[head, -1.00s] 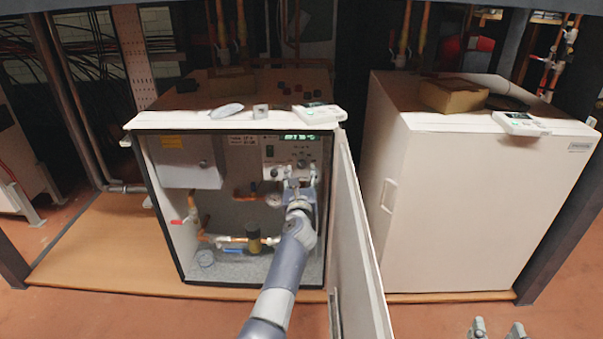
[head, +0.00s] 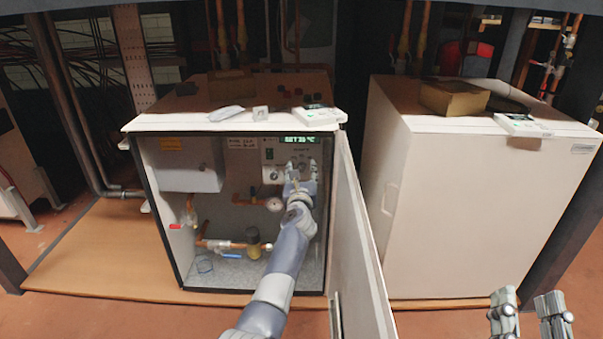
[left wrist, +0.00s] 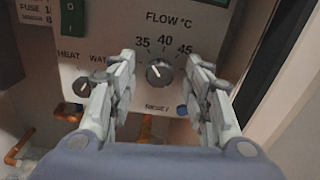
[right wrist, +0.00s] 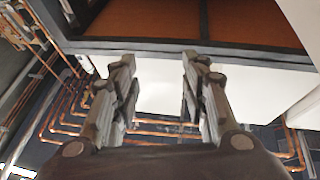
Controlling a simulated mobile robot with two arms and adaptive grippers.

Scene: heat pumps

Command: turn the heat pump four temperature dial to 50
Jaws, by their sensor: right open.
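The heat pump's open cabinet has a control panel (head: 271,154) at its upper right. The round flow temperature dial (left wrist: 158,72) shows in the left wrist view, below the marks 35, 40 and 45; no 50 mark is readable. Its pointer leans up and left. My left gripper (left wrist: 158,75) is open, its fingers on either side of the dial, apparently not gripping it. In the head view the left gripper (head: 301,172) is at the panel and partly covers the dial area. My right gripper (head: 530,305) is open and empty at the lower right, away from the panel.
The open cabinet door (head: 352,230) stands close to the right of my left arm. A second, closed white unit (head: 460,190) is on the right. A second small knob (left wrist: 82,87) is left of the dial.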

